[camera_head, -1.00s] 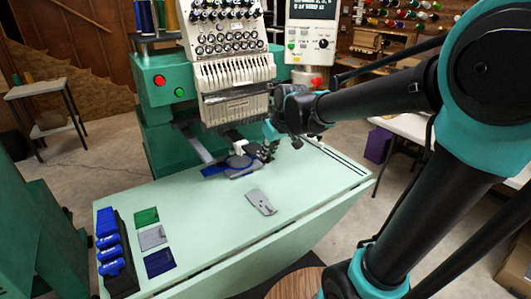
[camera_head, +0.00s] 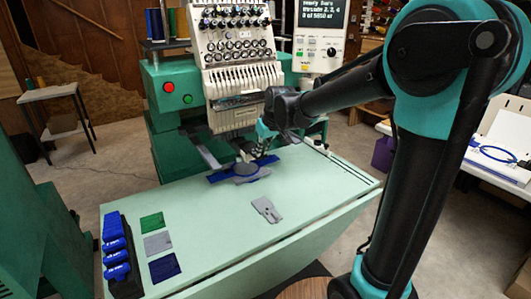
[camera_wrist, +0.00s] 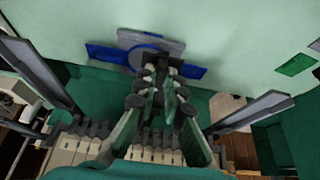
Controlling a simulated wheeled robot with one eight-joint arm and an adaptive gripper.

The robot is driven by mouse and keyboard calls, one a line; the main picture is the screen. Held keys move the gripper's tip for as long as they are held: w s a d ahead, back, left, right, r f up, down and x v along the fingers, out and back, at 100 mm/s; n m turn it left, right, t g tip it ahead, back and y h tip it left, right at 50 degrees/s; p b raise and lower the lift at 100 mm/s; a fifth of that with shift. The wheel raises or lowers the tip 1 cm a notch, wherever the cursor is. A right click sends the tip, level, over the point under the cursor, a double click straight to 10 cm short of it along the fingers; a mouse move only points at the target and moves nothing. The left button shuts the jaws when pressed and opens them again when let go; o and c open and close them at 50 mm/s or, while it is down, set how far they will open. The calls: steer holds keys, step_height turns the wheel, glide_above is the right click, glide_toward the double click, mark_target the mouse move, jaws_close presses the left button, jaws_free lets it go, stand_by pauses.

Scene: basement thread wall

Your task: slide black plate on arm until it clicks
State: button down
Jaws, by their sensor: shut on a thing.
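The blue hoop frame (camera_head: 222,178) with a round grey inset lies at the back of the pale green table, in front of the embroidery machine (camera_head: 240,85). In the wrist view the blue bar (camera_wrist: 187,69) runs behind my fingertips. My gripper (camera_head: 262,152) is just behind the hoop; in the wrist view its fingers (camera_wrist: 158,80) are closed on a small black plate (camera_wrist: 168,62) beside the blue bar. The fingers hide much of this plate, and its contact with the frame is unclear. One metal machine arm (camera_wrist: 40,70) is at left, another (camera_wrist: 255,110) at right.
A loose grey bracket (camera_head: 266,209) lies mid-table. Green (camera_head: 152,222), grey and navy patches lie at left by a black rack (camera_head: 117,265) with blue items. The table's front is mostly clear. The needle head is close behind my gripper.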

mark_target(251, 147)
steer(key=shift+w+a, duration=0.55)
steer(key=shift+w, duration=0.3)
steer(key=shift+w+a, duration=0.55)
steer(key=shift+w, duration=0.25)
steer(key=shift+w+a+f, duration=0.35)
steer(key=shift+w+a, duration=0.1)
steer(key=shift+w, duration=0.25)
steer(key=shift+f, duration=0.15)
steer(key=shift+w+a, duration=0.4)
steer(key=shift+w, duration=0.15)
steer(key=c, duration=1.5)
jaws_free()
steer(key=shift+c, duration=0.2)
